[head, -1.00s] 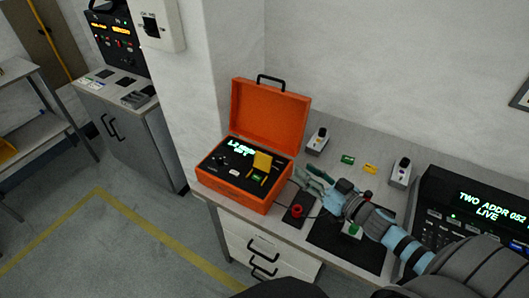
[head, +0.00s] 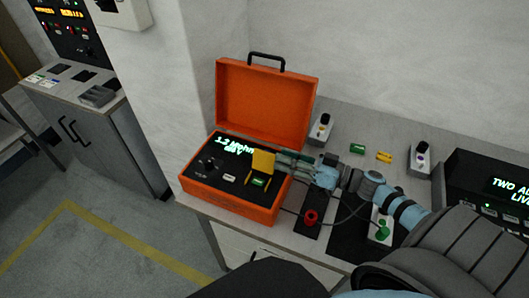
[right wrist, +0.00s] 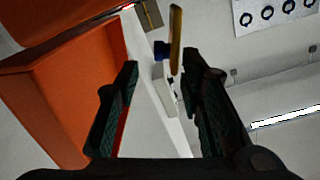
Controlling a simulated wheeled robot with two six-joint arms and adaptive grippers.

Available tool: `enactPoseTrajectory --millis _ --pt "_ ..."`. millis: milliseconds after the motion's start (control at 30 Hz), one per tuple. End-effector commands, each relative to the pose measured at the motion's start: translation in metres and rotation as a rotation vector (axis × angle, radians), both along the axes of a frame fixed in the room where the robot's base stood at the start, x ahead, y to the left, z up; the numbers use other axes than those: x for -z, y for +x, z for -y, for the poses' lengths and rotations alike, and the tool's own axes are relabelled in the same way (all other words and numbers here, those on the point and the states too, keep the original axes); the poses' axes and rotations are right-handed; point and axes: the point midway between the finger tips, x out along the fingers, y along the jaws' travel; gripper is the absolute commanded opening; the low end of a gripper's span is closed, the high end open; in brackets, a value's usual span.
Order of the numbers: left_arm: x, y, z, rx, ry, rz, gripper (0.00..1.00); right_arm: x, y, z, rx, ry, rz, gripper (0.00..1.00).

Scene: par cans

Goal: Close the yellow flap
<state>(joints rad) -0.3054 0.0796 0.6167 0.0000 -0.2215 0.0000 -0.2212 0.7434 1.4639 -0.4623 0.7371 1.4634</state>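The yellow flap (head: 263,162) stands raised on the black panel of the orange case (head: 240,207), above a small green button (head: 259,183). In the right wrist view the flap (right wrist: 176,40) shows nearly edge-on, just beyond the fingertips and between their lines. My right gripper (head: 280,162) reaches in from the right over the case's right side, its tips close to the flap's right edge. Its fingers are apart in the right wrist view (right wrist: 160,75), with nothing gripped. Whether a finger touches the flap I cannot tell. My left gripper is not in view.
The case's lid (head: 265,103) stands open behind the panel. A red button (head: 310,217) on a black box and a green knob (head: 382,231) are under and beside my right arm. Two grey-white devices (head: 321,128) (head: 420,158) and a lit console (head: 495,185) stand rightward.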

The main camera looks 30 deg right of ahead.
Motion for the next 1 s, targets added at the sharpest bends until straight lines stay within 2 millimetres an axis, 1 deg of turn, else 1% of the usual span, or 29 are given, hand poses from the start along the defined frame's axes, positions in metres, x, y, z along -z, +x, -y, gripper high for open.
enactPoseTrajectory --millis 100,200,267,367,567,700,767,800,1000 --pt "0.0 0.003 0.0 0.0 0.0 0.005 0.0 -0.003 0.022 -0.015 0.0 0.004 0.006 0.35" --pt "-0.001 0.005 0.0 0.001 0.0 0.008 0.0 -0.004 0.039 -0.027 -0.001 0.004 0.005 0.35" --pt "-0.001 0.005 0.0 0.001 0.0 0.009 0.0 -0.003 0.045 -0.032 -0.001 0.004 0.004 0.35" --pt "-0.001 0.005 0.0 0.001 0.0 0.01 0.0 -0.003 0.051 -0.035 0.0 0.001 0.002 0.35" --pt "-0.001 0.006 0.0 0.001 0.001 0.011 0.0 -0.002 0.051 -0.035 0.0 0.001 0.001 0.35" --pt "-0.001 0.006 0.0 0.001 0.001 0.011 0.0 -0.002 0.05 -0.034 0.002 0.0 0.0 0.13" --pt "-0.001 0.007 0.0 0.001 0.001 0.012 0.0 -0.002 0.05 -0.034 0.003 0.0 0.0 0.03" --pt "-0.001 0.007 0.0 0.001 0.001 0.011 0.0 -0.002 0.05 -0.034 0.003 -0.001 0.001 0.0" --pt "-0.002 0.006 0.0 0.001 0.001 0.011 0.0 -0.002 0.05 -0.034 0.004 -0.004 0.003 0.0"
